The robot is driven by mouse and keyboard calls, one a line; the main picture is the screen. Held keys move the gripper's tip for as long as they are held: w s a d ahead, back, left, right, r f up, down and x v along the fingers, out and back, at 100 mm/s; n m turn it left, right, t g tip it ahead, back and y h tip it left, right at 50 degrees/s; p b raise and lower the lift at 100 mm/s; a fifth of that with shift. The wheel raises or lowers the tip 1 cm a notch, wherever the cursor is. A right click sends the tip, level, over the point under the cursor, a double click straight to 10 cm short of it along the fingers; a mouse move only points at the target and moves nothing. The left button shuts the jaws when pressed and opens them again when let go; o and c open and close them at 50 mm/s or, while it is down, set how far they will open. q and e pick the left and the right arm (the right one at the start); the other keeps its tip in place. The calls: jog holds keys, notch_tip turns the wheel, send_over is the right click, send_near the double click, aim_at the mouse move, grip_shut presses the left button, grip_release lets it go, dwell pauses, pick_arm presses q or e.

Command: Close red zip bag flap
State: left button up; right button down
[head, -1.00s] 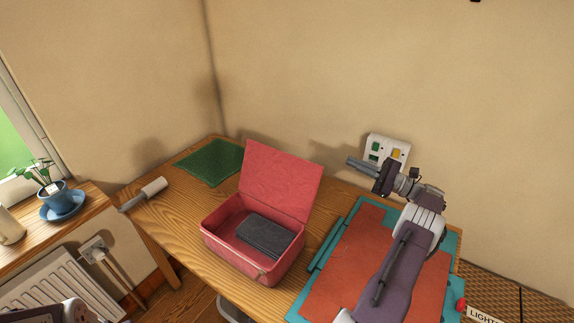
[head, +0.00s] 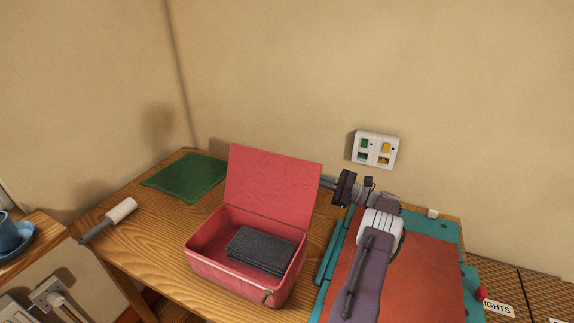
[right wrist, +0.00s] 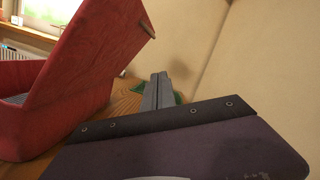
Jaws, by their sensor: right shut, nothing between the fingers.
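The red zip bag (head: 235,282) stands on the wooden table with its flap (head: 272,187) up, leaning slightly back. A dark grey folded item (head: 262,250) lies inside it. My right gripper (head: 326,183) is at the right edge of the raised flap in the head view, its tips partly hidden behind the flap. In the right wrist view the gripper (right wrist: 162,92) is shut and empty, pointing past the back of the flap (right wrist: 100,60), with a gap between them. My left gripper is not in view.
A green cloth (head: 186,177) lies at the back left of the table, with a lint roller (head: 108,220) to its left. A teal and red mat (head: 425,265) lies right of the bag. A wall switch panel (head: 375,149) is behind.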

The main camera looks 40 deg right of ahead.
aim_at(287, 164)
jog(key=w+a+r, duration=0.1)
jog(key=a, duration=0.1)
jog(key=w+a+r+p, duration=0.1)
jog(key=w+a+r, duration=0.1)
jog(key=w+a+r+p, duration=0.1)
jog(key=w+a+r, duration=0.1)
jog(key=shift+w+a, duration=0.25)
jog(key=shift+w, duration=0.1)
